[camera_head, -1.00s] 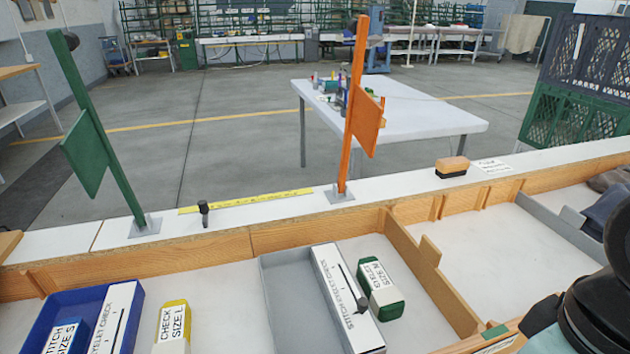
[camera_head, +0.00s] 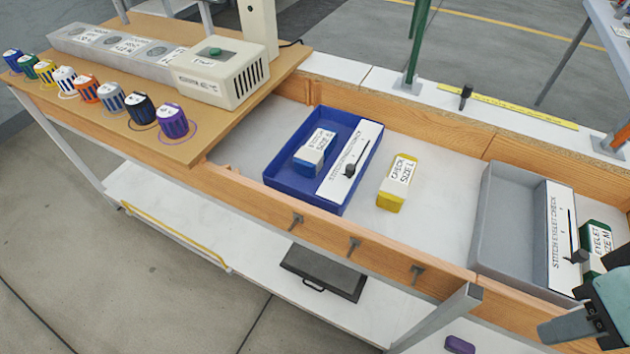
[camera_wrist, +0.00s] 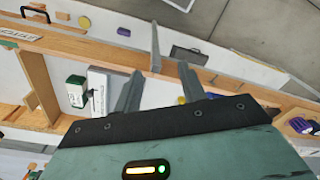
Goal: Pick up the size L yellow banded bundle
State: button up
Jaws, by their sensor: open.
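The size L yellow bundle (camera_head: 398,183) stands on the pale bench floor between the blue tray (camera_head: 285,187) and the grey tray (camera_head: 512,205). Its white label reads "CHECK SIZE L". My gripper is partly in view at the lower right of the head view, well to the right of the bundle and near the grey tray. In the wrist view my gripper (camera_wrist: 160,72) has its two fingers apart with nothing held between them. A small yellow patch (camera_wrist: 181,100) shows beside the right finger there; I cannot tell if it is the bundle.
A blue size S bundle (camera_head: 312,155) is in the blue tray. A green and white size M bundle (camera_head: 597,243) is right of the grey tray, close to my arm. Wooden walls edge the bench. Several coloured spools and a cream machine (camera_head: 222,75) stand at the left.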

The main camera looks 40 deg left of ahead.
aim_at(392, 191)
jog(key=k+j+u, duration=0.1)
jog(key=u, duration=0.65)
jog(key=i+j+z, duration=0.2)
jog(key=j, duration=0.2)
jog(key=i+j+z, duration=0.1)
jog(key=j+z, duration=0.15)
jog(key=j, duration=0.15)
jog(key=i+j+z, duration=0.2)
jog(key=j, duration=0.25)
jog(key=j+z, duration=0.2)
jog(key=j, duration=0.25)
jog(key=k, duration=0.05)
